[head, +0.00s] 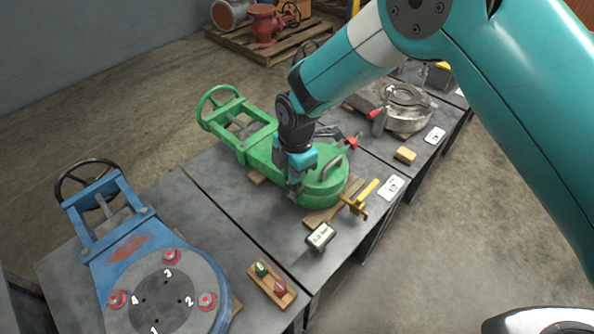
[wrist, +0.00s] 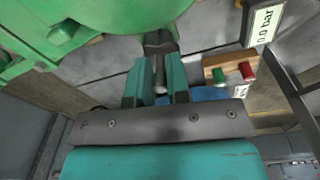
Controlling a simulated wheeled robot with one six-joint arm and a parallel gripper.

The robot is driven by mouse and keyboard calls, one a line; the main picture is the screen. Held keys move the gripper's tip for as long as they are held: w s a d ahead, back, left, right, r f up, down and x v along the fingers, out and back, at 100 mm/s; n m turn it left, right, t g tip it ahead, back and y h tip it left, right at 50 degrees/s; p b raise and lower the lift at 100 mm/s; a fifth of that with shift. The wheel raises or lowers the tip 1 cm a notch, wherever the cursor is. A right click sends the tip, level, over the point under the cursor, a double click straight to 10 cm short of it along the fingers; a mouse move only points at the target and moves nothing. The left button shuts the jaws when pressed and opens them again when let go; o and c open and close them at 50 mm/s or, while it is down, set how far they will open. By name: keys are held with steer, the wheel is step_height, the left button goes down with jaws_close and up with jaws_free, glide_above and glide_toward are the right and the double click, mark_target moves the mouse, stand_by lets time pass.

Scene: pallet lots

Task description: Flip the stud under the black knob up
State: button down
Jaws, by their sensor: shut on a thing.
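The green valve (head: 320,188) lies on the middle table, its round body toward the table's front. My gripper (head: 296,180) is at the left side of that round body. In the wrist view, the teal fingers of my gripper (wrist: 158,82) are closed around a short grey metal stud (wrist: 160,72) beside the green body. A dark grey piece (wrist: 159,42) sits at the stud's far end; I cannot tell whether it is the black knob. In the head view, my gripper hides the stud.
A blue valve (head: 115,250) lies at the left. A wooden block with green and red knobs (head: 272,284), a gauge display (head: 320,236) and a yellow clamp tool (head: 360,200) are near the front edge. A grey valve (head: 402,108) lies behind on the right.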

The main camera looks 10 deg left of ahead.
steer(key=shift+w+d, duration=0.15)
steer(key=shift+w, duration=0.05)
steer(key=c, duration=1.1)
jaws_free()
steer(key=shift+r, duration=0.5)
step_height(320, 180, up, 16)
steer(key=d, duration=0.1)
steer(key=shift+r+b, duration=0.15)
steer(key=shift+b, duration=0.25)
steer(key=shift+w, duration=0.1)
